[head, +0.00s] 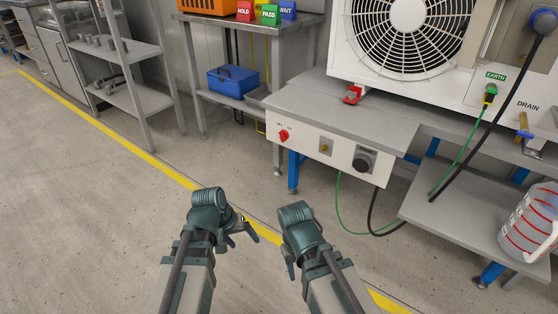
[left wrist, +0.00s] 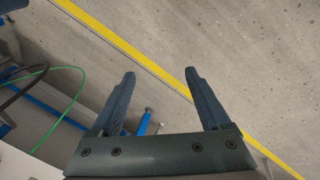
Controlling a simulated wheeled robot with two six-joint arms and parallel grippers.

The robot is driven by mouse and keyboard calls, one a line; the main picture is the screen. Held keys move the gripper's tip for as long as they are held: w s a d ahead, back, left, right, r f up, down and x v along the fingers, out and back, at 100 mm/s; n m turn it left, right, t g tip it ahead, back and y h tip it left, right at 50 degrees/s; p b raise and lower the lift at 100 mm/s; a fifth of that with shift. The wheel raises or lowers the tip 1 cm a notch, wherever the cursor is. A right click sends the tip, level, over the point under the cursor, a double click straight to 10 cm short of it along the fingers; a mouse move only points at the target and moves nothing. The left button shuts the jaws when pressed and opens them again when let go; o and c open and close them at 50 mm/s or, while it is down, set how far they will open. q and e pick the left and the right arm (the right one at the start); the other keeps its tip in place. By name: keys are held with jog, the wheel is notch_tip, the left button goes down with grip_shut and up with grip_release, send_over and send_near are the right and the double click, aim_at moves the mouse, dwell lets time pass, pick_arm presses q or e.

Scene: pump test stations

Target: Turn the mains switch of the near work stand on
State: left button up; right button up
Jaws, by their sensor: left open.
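The near work stand (head: 350,110) has a white front panel (head: 305,150) under its grey top. A red rotary switch (head: 284,135) sits at the panel's left end. Its small markings are too fine to read, so I cannot tell its setting. My left gripper (head: 240,226) is below and left of the panel, apart from it. In the left wrist view the left gripper (left wrist: 160,76) is open, with nothing between its fingers. My right gripper (head: 290,262) is right of it, also below the panel; its fingers are mostly hidden, so its opening is unclear.
The panel also carries a brass-coloured fitting (head: 325,147) and a dark round socket (head: 364,160). A large fan unit (head: 400,45) stands on top. Green and black cables hang below the panel. A jug (head: 530,220) stands on the lower shelf. Open floor lies left.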

pick_arm(q)
jog(key=w+d+f+n+t+h+b, duration=0.1)
jog(key=w+d+f+h+b, duration=0.1)
jog(key=w+f, duration=0.1)
jog(key=n+t+h+b, duration=0.2)
jog(key=n+t+h, duration=0.4)
jog(key=n+t, duration=0.7)
send_near(281, 138)
jog(key=shift+n+g, duration=0.8)
jog(key=shift+n, duration=0.1)
jog(key=x, duration=0.6)
jog(key=r+x, duration=0.1)
jog(key=x, duration=0.2)
jog(key=shift+w+a+r, duration=0.15)
jog(key=shift+a, duration=0.15)
pick_arm(e)
notch_tip(281, 138, down, 6)
jog(key=shift+r, duration=0.1)
pick_arm(q)
grip_shut()
